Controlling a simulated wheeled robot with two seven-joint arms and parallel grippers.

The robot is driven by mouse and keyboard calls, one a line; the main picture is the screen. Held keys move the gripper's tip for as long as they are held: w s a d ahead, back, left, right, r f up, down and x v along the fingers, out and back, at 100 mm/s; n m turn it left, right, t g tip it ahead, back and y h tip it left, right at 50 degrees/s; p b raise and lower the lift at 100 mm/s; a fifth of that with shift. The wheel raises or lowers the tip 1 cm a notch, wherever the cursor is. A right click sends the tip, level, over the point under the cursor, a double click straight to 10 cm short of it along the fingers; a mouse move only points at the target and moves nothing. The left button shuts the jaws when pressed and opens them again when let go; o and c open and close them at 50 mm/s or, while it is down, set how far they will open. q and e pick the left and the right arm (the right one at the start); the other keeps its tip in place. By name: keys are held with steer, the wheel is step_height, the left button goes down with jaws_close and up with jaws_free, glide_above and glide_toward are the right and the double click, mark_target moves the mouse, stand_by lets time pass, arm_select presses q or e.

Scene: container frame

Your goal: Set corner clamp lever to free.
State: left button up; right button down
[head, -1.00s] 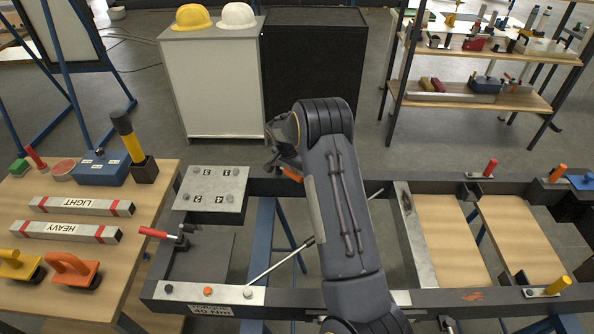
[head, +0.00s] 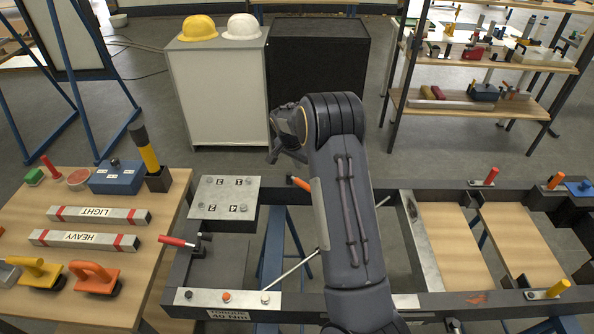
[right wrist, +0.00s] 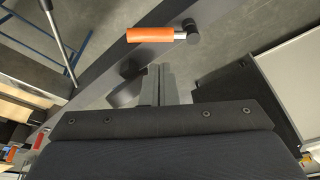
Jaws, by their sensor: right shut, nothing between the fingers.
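An orange-handled lever (head: 300,183) sits at the back beam of the dark frame, beside my right forearm. Its orange grip with a dark end shows in the right wrist view (right wrist: 150,34), lying roughly level. A red-handled clamp (head: 178,241) is on the frame's left beam. I cannot tell from the pictures which is the corner clamp. My right gripper (head: 273,152) is beyond the back beam, above and left of the orange lever in the head view. Its fingers (right wrist: 158,72) are shut, empty and apart from the orange handle. My left gripper is out of view.
More levers, red (head: 491,175), orange (head: 556,178) and yellow (head: 558,288), stand on the frame's right part. A numbered bolt plate (head: 226,196) is at the back left corner. A wooden table (head: 150,260) holds bars and tools. A grey cabinet (head: 225,95) stands behind.

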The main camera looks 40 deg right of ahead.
steer(key=w+a+m+t+y, duration=0.2)
steer(key=w+a+m+t, duration=0.65)
steer(key=w+a, duration=0.65)
steer(key=s+f+m+g+h, duration=0.2)
steer(key=s+m+g+h, duration=0.25)
steer(key=s, duration=0.45)
steer(key=s+f+m+g+h, duration=0.3)
steer(key=s+m+h, duration=0.25)
steer(key=s, duration=0.35)
steer(key=b, duration=0.4)
glide_toward(300, 183)
steer(key=d+f, duration=0.5)
steer(key=shift+a+m+y, duration=0.1)
steer(key=shift+m+y, duration=0.25)
steer(key=shift+y, duration=0.05)
